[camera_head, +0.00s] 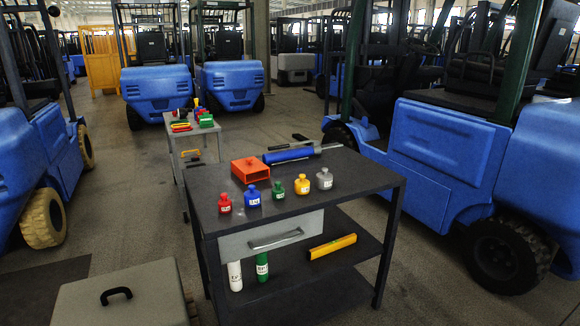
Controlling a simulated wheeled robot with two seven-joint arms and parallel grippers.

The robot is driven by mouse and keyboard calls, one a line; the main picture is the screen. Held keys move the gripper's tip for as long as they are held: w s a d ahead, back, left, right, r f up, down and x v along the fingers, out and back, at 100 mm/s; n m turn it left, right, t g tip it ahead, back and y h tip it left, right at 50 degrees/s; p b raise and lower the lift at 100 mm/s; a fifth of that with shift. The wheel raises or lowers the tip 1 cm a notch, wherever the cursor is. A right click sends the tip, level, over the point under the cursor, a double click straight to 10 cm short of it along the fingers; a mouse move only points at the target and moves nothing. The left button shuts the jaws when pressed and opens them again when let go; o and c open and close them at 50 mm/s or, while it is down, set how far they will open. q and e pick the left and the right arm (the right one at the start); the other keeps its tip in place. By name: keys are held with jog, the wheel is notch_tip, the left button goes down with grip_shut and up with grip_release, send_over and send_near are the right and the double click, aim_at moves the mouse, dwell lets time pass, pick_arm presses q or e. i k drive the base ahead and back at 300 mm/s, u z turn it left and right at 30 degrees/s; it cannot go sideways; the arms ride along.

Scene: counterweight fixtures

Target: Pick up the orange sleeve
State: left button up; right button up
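The orange sleeve (250,170) is a short rectangular box-like tube with a dark opening facing the front. It lies on the dark top of the grey workbench (345,176), near its back left corner. Neither of my grippers shows in the head view, and nothing touches the sleeve from above.
In front of the sleeve stand red (225,204), blue (252,197), green (278,191), yellow (302,185) and grey (325,179) labelled weights. A blue cylinder (288,155) lies behind it. A lidded box (122,298) sits front left. Blue forklifts (445,150) flank the bench.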

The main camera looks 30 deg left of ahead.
aim_at(251, 169)
jog(key=z, duration=0.3)
jog(key=i, duration=1.3)
jog(key=u, duration=0.2)
